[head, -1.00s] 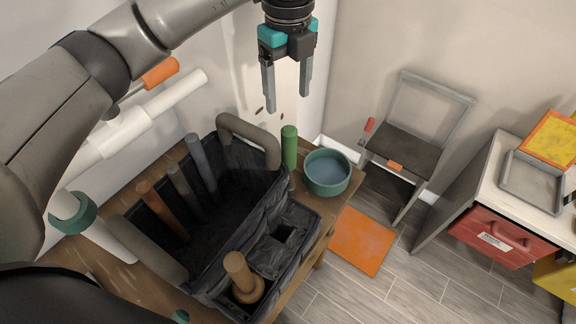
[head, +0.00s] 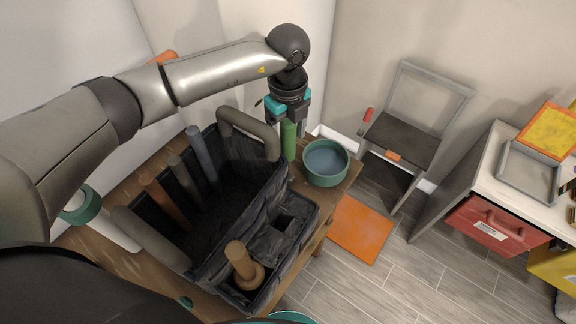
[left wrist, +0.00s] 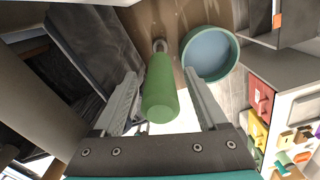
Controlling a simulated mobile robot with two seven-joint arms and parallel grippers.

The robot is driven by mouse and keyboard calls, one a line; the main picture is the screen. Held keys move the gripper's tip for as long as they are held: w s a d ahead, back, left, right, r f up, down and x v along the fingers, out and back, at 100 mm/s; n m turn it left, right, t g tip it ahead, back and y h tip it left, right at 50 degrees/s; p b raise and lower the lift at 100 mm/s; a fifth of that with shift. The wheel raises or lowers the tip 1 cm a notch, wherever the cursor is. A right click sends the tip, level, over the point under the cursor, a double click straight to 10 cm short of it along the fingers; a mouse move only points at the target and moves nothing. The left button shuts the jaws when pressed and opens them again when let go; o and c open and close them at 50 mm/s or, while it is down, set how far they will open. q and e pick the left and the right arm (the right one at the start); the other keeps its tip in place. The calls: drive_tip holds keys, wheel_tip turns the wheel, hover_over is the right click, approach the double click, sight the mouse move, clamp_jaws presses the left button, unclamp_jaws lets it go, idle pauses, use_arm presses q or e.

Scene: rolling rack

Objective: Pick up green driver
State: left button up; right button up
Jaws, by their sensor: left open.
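The green driver (head: 289,141) stands upright on the wooden table, between the black tool bag and a teal bowl. My left gripper (head: 286,130) is above it, pointing down, with its fingers around the top of the handle. In the left wrist view the green driver (left wrist: 161,88) lies between the two open fingers (left wrist: 165,98), with a gap on each side. Its thin metal end shows beyond the handle. My right gripper is not in view.
The black tool bag (head: 281,215), with several handles standing in it, is close on the left. The teal bowl (head: 326,178) stands close on the right. A wooden mallet (head: 243,262) is in the bag's front pocket. A grey chair (head: 403,142) stands beyond the table.

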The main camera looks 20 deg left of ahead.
use_arm(q)
drive_tip(key=shift+f, duration=0.6)
clamp_jaws()
idle(0.4)
